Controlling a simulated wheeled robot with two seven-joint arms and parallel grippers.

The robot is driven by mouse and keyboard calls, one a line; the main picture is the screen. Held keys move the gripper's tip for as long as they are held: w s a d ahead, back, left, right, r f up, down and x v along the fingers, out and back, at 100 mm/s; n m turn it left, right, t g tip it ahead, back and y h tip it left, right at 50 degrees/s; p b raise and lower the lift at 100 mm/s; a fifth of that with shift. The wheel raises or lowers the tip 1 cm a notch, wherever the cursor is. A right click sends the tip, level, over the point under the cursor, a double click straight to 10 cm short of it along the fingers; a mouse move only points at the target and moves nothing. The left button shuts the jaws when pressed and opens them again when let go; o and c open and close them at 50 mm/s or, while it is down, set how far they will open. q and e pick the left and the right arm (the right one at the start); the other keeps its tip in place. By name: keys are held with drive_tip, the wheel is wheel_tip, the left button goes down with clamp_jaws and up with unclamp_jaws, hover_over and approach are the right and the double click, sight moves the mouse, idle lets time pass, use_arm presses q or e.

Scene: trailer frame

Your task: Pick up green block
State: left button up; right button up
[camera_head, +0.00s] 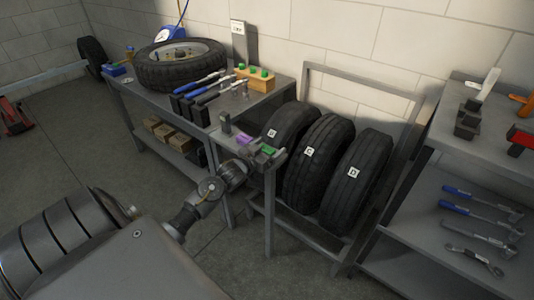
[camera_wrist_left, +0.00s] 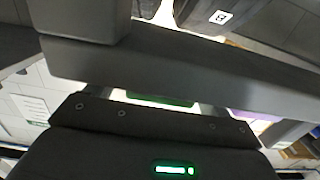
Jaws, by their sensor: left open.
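The green block (camera_head: 268,149) is small and sits at the end of a narrow grey ledge beside the workbench. My left gripper (camera_head: 258,154) is right at it, at the ledge's near edge, with its jaws open. In the left wrist view, part of the green block (camera_wrist_left: 160,101) shows in the gap between the dark gripper parts; the rest is hidden. I cannot tell whether the fingers touch it. A purple block (camera_head: 244,140) lies just left of the green one. My right gripper is not in view.
Tires (camera_head: 318,155) stand in a rack right of the ledge. The workbench (camera_head: 262,97) behind holds a tire, blue-handled tools (camera_head: 205,82) and a wooden holder (camera_head: 255,80) with green tops. A grey shelf (camera_head: 440,215) with tools is at right. Open floor lies at left.

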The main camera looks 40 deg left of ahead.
use_arm(q)
drive_tip(key=shift+w, duration=0.3)
drive_tip(key=c, duration=1.1)
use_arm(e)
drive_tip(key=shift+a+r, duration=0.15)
use_arm(q)
drive_tip(key=shift+r, duration=0.5)
wheel_tip(320, 180, up, 3)
drive_tip(key=shift+f, duration=0.2)
drive_tip(key=s+r+p, duration=0.1)
drive_tip(key=s+r, duration=0.2)
drive_tip(key=s, duration=0.1)
drive_tip(key=s+r, duration=0.3)
drive_tip(key=s, duration=0.2)
drive_tip(key=s+d+r+p, duration=0.1)
drive_tip(key=s+r, duration=0.2)
drive_tip(key=s, duration=0.2)
drive_tip(key=shift+r+p, duration=0.25)
drive_tip(key=shift+p, duration=0.1)
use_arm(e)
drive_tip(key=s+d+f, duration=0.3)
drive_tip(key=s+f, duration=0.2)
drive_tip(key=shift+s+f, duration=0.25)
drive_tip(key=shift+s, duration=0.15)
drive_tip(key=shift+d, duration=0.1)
